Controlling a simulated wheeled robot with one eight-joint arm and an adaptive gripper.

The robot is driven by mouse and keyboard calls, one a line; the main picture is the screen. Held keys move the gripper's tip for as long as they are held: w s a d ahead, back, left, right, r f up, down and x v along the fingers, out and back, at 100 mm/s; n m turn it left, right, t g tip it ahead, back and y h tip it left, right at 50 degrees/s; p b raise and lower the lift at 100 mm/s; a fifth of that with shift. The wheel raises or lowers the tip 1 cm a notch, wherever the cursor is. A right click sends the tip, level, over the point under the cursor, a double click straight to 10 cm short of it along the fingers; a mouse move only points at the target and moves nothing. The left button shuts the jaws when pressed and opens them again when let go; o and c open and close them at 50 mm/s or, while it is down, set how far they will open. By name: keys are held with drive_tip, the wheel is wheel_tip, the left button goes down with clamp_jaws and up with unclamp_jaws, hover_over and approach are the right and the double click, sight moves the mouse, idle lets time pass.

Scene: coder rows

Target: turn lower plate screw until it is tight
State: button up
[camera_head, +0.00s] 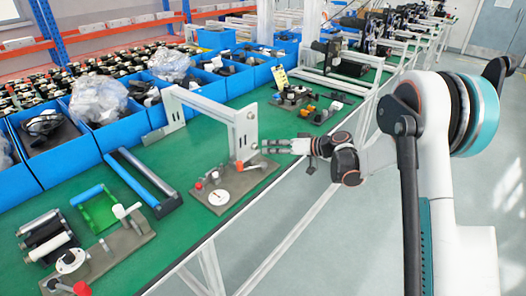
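A grey fixture plate (252,181) lies on the green bench near its front edge. It carries a white round dial (219,197), red-tipped small parts (239,166) and other fittings. A second grey plate (128,238) sits lower left with a white disc (70,261), a red knob (82,288) and a white cylinder (126,211). I cannot tell which small part is the lower plate screw. My gripper (264,147) points left, beside the white frame's near post and above the plate's right side. Its fingers look close together; whether they are apart is too small to tell.
A white frame (216,107) stands behind the nearer-centre plate. Blue bins (72,155) line the bench's back. A blue-and-dark rail frame (143,180) lies between the plates. Green bench (190,232) shows bare between them.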

sight(257, 147)
drive_tip(key=shift+b+x, duration=0.55)
drive_tip(key=shift+x, duration=1.8)
clamp_jaws()
